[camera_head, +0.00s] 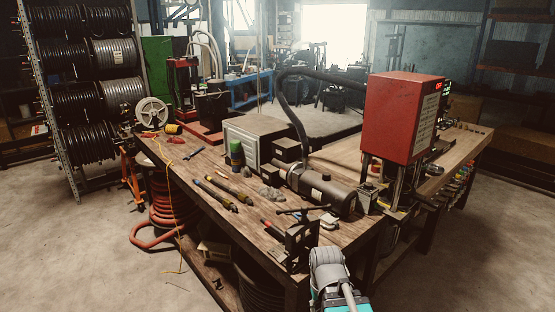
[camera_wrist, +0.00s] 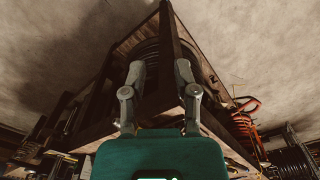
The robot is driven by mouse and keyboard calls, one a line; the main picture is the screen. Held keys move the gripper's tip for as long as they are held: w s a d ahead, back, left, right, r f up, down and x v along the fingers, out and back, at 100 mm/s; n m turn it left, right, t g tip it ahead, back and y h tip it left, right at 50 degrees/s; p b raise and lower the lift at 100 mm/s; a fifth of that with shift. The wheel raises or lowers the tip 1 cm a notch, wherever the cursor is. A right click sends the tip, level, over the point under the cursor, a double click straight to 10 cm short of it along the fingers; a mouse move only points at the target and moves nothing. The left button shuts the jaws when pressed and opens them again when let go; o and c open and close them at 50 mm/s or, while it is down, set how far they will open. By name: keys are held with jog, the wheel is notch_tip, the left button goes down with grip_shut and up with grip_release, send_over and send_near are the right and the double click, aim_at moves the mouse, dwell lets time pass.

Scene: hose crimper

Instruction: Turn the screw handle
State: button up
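A dark vise-like screw device (camera_head: 300,243) stands at the near corner of the wooden workbench (camera_head: 195,168). A thin dark handle bar (camera_head: 303,209) lies across its top, and I take this to be the screw handle. My gripper (camera_wrist: 160,68) shows in the wrist view with its two grey fingers spread apart and nothing held between them. The bench corner and its frame show behind the fingers. I cannot make out the handle in the wrist view. In the head view, my grey and teal arm is at the bottom, just right of the device, and the fingers cannot be made out.
A dark cylindrical motor (camera_head: 325,190) and a red machine (camera_head: 402,117) stand on the bench behind the device. Hand tools (camera_head: 217,193) and a grey box (camera_head: 256,142) lie farther left. An orange coiled hose (camera_head: 172,213) stands beside the bench. The floor at right is clear.

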jog(key=shift+w+r+p, duration=0.75)
jog(key=shift+w+r, duration=0.1)
jog(key=shift+w, duration=0.15)
grip_shut()
jog(key=w+d+r+t+p, duration=0.1)
jog(key=w+d+r+p, duration=0.1)
jog(key=w+r+p, duration=0.8)
jog(key=w+d+r+n+t+p, duration=0.1)
jog(key=w+d+r+t+p, duration=0.1)
jog(key=w+r+p, duration=0.9)
jog(key=w+d+r, duration=0.1)
jog(key=w, duration=0.8)
jog(key=shift+t, duration=0.3)
jog(key=shift+s, duration=0.1)
